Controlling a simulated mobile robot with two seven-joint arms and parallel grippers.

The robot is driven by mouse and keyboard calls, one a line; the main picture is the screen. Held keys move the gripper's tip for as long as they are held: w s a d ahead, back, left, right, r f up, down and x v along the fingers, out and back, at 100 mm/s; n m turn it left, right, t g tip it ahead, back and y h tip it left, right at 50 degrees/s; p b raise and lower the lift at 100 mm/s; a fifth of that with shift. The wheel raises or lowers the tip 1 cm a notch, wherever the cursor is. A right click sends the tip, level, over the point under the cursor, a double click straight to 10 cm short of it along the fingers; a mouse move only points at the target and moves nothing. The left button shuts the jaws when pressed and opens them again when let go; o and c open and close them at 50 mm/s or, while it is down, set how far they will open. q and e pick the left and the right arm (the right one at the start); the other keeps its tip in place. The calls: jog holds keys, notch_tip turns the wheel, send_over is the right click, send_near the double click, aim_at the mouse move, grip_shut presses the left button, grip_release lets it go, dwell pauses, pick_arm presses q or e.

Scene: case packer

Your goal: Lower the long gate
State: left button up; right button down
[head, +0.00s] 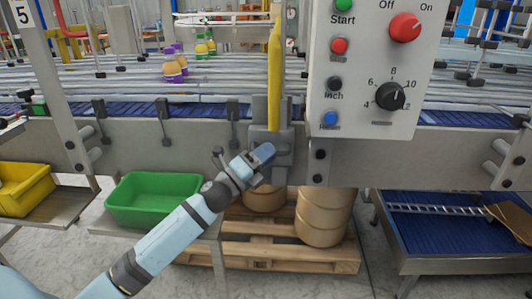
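A long yellow bar (274,75) stands upright at the front of the conveyor; it looks like the long gate in a raised position. Its lower end sits in a grey bracket (271,137) on the conveyor's front panel. My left arm reaches up from the lower left. My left gripper (262,157) is at the lower part of the bracket, below the yellow bar. It overlaps the bracket in the picture, and I cannot tell whether it touches it. Its fingers are too small and foreshortened to show whether they are open or shut. My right gripper is out of view.
A control panel (366,110) with buttons and knobs stands just right of the bar. A green bin (153,215) and a yellow bin (22,207) are at lower left. Round tan containers (323,215) stand on a pallet (285,252) below. Bottles (174,66) stand on the conveyor.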

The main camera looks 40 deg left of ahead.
pick_arm(q)
jog(key=shift+o, duration=1.3)
jog(key=shift+f, duration=0.2)
jog(key=shift+r, duration=0.1)
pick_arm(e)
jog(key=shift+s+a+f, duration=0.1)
pick_arm(q)
jog(key=b+v, duration=0.2)
jog(key=v, duration=1.1)
jog(key=shift+s+b, duration=0.3)
jog(key=shift+s, duration=0.05)
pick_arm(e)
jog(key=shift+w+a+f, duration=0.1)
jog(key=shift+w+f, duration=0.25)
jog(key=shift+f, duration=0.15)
pick_arm(q)
jog(key=shift+a, duration=0.15)
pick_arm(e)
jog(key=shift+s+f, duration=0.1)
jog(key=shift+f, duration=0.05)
